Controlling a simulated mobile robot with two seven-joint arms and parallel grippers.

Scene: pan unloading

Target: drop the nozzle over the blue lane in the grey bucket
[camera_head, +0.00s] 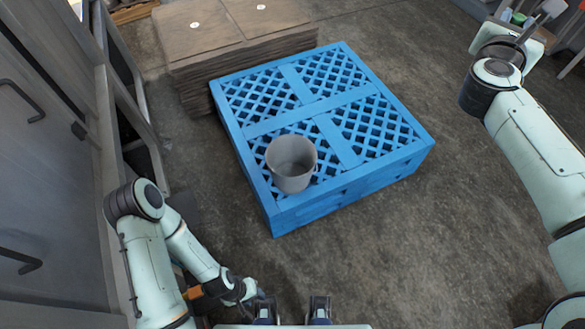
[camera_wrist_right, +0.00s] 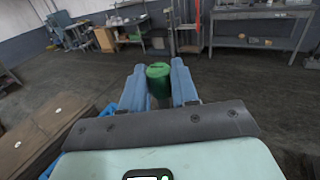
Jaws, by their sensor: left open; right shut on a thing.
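The grey bucket (camera_head: 291,164) stands upright and open on the near part of the blue pallet (camera_head: 322,104); its inside looks empty. My right gripper (camera_wrist_right: 158,67) is shut on a small green cylinder, which I take for the nozzle (camera_wrist_right: 158,76), between its two blue-grey fingers. In the head view my right arm reaches to the top right corner, well right of and beyond the bucket; what it holds is not clear there. My left gripper (camera_head: 252,292) is open and low at the bottom, nearer than the pallet and apart from the bucket.
A stack of brown boards (camera_head: 225,40) lies behind the pallet. A grey cabinet (camera_head: 45,150) stands on the left. Floor right of the pallet is clear.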

